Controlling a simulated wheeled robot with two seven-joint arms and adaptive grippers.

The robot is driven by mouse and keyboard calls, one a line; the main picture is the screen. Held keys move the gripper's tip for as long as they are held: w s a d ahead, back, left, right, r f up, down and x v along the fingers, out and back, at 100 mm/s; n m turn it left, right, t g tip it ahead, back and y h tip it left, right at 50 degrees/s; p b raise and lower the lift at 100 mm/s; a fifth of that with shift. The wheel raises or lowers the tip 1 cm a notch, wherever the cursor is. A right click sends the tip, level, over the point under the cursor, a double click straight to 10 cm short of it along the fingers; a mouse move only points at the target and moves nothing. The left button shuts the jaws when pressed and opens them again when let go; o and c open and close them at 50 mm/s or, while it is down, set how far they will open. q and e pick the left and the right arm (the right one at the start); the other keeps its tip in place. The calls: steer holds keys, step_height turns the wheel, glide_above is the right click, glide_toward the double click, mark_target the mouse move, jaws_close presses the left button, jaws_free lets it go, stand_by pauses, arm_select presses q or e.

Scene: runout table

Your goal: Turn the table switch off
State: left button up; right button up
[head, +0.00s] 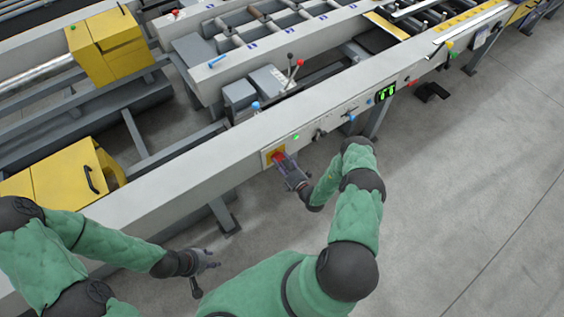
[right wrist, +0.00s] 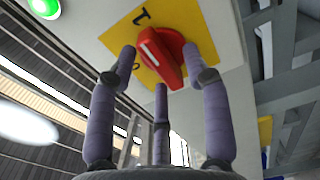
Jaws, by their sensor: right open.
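The table switch is a red rotary knob (right wrist: 163,57) on a yellow plate (right wrist: 188,18) with black marks, a 1 and what looks like a 0. It also shows in the head view (head: 279,156), on the front side of the grey beam. I cannot tell which mark the knob points to. My right gripper (right wrist: 160,68) is open, with its fingers spread around the knob. I cannot tell whether they touch it. In the head view my right gripper (head: 284,164) covers part of the plate. My left gripper (head: 205,268) is open and empty, low in front of the beam.
A green lamp (head: 296,137) sits right of the switch on the grey beam (head: 225,150). Further right are a blue handle (head: 351,118) and a green-lit display (head: 386,93). A lever box (head: 275,78) stands behind the beam.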

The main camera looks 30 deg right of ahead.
jaws_close()
steer(key=shift+n, duration=0.4)
steer(key=n+b, duration=0.1)
steer(key=n, duration=0.1)
steer(key=shift+a+f+n, duration=0.1)
steer(key=shift+n, duration=0.3)
steer(key=n+b, duration=0.1)
steer(key=n, duration=0.9)
steer(key=shift+a+f+b, duration=0.1)
steer(key=shift+b, duration=0.3)
steer(key=shift+f+n, duration=0.1)
steer(key=shift+n, duration=2.1)
